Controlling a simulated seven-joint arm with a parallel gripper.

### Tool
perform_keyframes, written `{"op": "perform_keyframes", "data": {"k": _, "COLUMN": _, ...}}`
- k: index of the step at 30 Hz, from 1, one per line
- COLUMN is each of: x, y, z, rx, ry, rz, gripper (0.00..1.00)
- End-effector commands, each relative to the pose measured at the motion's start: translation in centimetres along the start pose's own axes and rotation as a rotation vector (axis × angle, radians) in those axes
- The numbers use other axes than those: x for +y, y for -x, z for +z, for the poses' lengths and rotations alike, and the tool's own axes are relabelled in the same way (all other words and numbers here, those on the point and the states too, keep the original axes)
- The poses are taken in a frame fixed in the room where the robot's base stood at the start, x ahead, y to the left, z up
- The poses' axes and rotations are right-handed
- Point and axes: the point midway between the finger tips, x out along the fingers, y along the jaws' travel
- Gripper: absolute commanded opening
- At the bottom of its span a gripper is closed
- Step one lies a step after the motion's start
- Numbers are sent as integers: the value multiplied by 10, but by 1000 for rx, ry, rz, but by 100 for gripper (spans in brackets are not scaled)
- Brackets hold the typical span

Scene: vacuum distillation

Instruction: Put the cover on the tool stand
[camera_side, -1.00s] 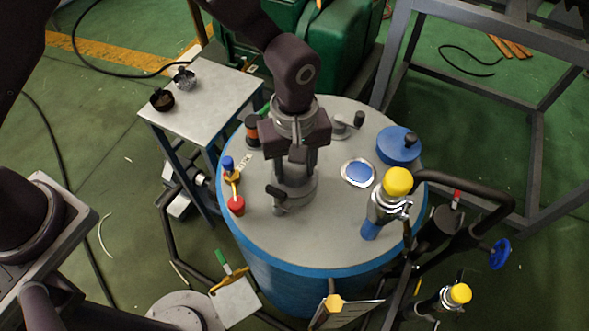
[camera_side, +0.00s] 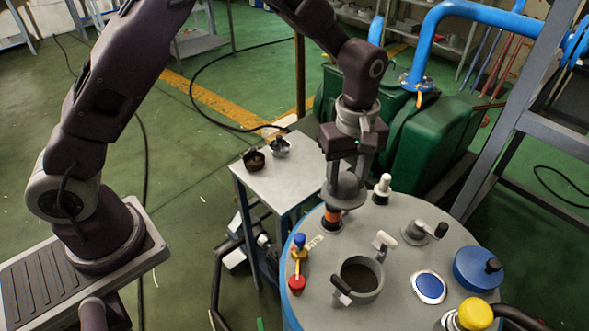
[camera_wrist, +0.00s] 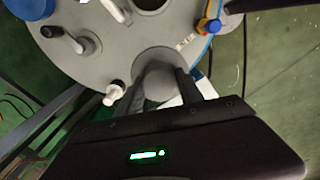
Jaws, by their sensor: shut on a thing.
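My gripper (camera_side: 346,172) is shut on a round grey cover (camera_side: 343,198) in the side view and holds it up, with its disc facing down. In the wrist view, the cover (camera_wrist: 158,62) shows between the fingers of my gripper (camera_wrist: 160,84). The tool stand, as I take it, is the small table (camera_side: 268,190) with a pale top and blue legs. It stands left of the cover in the side view. The cover appears in front of the orange and black fitting (camera_side: 332,220); the gap between them cannot be judged.
An open round port (camera_side: 362,278) with handles is on the blue tank's grey top (camera_side: 400,250). Two dark cups (camera_side: 254,160) (camera_side: 280,147) sit at the table's back; its front is bare. A white knob (camera_side: 383,187) and red-blue valve (camera_side: 298,265) stand nearby.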

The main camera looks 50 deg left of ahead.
Motion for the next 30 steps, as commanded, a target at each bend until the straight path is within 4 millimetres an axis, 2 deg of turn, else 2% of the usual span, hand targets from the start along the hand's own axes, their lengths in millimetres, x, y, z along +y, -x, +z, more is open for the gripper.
{"op": "perform_keyframes", "data": {"k": 1, "x": -4, "y": -5, "z": -32, "rx": 0, "ry": 75, "rz": -2, "gripper": 0}}
{"op": "perform_keyframes", "data": {"k": 3, "x": -13, "y": -11, "z": -73, "rx": -1, "ry": 174, "rz": -2, "gripper": 0}}
{"op": "perform_keyframes", "data": {"k": 6, "x": -30, "y": -19, "z": -124, "rx": 1, "ry": 300, "rz": -1, "gripper": 0}}
{"op": "perform_keyframes", "data": {"k": 10, "x": -49, "y": -25, "z": -166, "rx": 2, "ry": 410, "rz": 0, "gripper": 0}}
{"op": "perform_keyframes", "data": {"k": 13, "x": -58, "y": -30, "z": -180, "rx": 2, "ry": 449, "rz": -1, "gripper": 0}}
{"op": "perform_keyframes", "data": {"k": 15, "x": -60, "y": -42, "z": -182, "rx": 0, "ry": 457, "rz": -4, "gripper": 0}}
{"op": "perform_keyframes", "data": {"k": 19, "x": -60, "y": -74, "z": -183, "rx": 0, "ry": 457, "rz": -4, "gripper": 0}}
{"op": "perform_keyframes", "data": {"k": 30, "x": -59, "y": -129, "z": -183, "rx": 2, "ry": 455, "rz": -1, "gripper": 0}}
